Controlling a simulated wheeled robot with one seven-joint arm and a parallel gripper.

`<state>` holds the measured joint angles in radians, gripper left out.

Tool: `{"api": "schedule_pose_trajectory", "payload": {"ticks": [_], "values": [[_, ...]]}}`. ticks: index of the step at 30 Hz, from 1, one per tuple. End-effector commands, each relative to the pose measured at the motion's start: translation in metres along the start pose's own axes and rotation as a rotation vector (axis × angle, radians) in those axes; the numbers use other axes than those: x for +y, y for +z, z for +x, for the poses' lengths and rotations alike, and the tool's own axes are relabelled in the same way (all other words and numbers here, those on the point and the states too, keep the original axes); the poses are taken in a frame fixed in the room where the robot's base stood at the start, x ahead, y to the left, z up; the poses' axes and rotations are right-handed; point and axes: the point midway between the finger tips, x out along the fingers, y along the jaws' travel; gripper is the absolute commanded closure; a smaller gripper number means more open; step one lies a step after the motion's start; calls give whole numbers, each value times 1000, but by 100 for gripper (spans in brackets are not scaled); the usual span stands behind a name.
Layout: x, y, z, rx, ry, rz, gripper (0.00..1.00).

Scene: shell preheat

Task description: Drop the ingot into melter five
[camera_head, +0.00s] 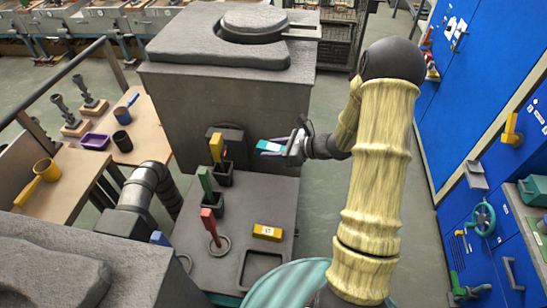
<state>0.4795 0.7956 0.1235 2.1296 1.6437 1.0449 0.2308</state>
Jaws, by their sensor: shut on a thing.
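My gripper (283,149) is shut on a small teal block (269,146) with a white label, held level out from the fingers. It hangs in the air above the back right of a grey work surface, in front of a big grey furnace-like block (225,105). That block has a dark slab and a round lid (254,22) on top. No number is readable on it, so I cannot tell which melter it is. A yellow block (267,232) with a white label lies on the grey surface (235,255). I cannot tell from its label what it is.
Yellow-, green- and red-handled tools (207,186) stand on the grey surface, left of my gripper. A square recess (261,270) is at its front right. Another grey block (45,270) stands front left. Wooden benches (150,130) hold cups. Blue cabinets (480,110) line the right.

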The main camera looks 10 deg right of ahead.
Motion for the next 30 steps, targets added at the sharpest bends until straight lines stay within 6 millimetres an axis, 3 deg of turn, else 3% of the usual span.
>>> {"api": "schedule_pose_trajectory", "payload": {"ticks": [1, 3, 12, 15, 19, 30], "values": [[-2, 27, -11, -2, -16, 3, 96], [-4, 48, -19, -2, -39, 12, 96], [-13, 133, -54, -11, -134, 54, 96], [-14, 151, -61, -15, -158, 66, 96], [-16, 160, -65, -18, -174, 74, 96], [-16, 159, -65, -18, -175, 75, 96]]}}
